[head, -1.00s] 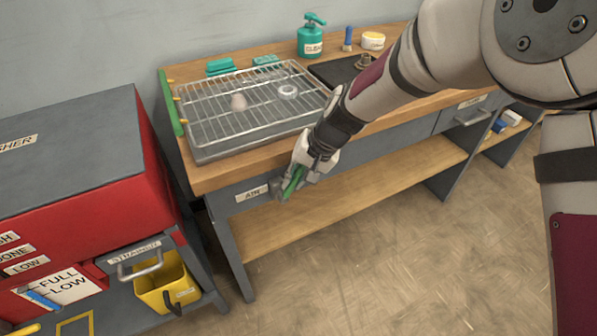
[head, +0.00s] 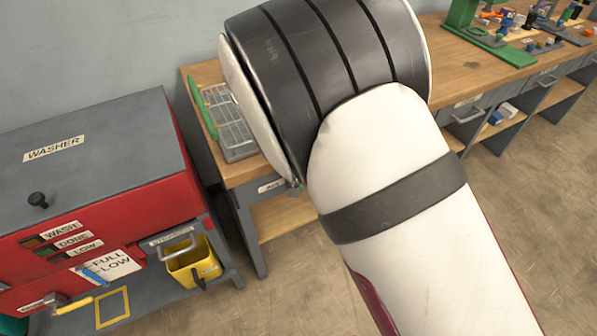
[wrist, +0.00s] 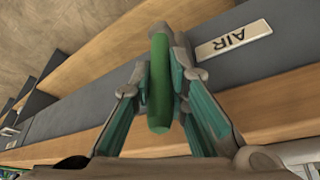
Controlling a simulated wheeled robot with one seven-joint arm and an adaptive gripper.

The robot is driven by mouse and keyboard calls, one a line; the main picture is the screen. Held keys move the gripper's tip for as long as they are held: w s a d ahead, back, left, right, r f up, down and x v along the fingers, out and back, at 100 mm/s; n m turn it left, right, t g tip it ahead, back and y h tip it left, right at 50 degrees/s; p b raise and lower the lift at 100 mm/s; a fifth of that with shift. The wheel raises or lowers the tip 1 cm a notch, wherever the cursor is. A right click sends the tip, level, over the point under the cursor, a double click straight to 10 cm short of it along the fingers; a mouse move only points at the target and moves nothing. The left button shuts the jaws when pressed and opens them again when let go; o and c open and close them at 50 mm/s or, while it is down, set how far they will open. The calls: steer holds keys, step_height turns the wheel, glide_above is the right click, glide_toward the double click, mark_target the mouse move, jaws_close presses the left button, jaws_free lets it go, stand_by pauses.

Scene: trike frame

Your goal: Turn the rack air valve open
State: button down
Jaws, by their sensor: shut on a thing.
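The air valve's green lever handle (wrist: 159,85) shows in the wrist view, beside the AIR label (wrist: 233,40) on the grey front of the bench. My gripper (wrist: 162,88) is shut on this handle, one finger on each side. The handle runs lengthwise up and down the wrist picture. A grey valve body shows partly behind it. In the head view my arm hides the gripper and nearly all of the valve; the AIR label (head: 271,186) still shows at the arm's left edge.
The wire rack (head: 232,122) on the wooden bench is partly hidden by my arm. A lower wooden shelf (head: 285,215) runs under the bench. Open floor lies in front.

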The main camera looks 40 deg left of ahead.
steer(key=shift+s+f, duration=0.1)
steer(key=shift+s, duration=0.05)
steer(key=c, duration=1.5)
jaws_free()
steer(key=shift+c, duration=0.2)
steer(key=v, duration=1.2)
steer(key=shift+a, duration=0.15)
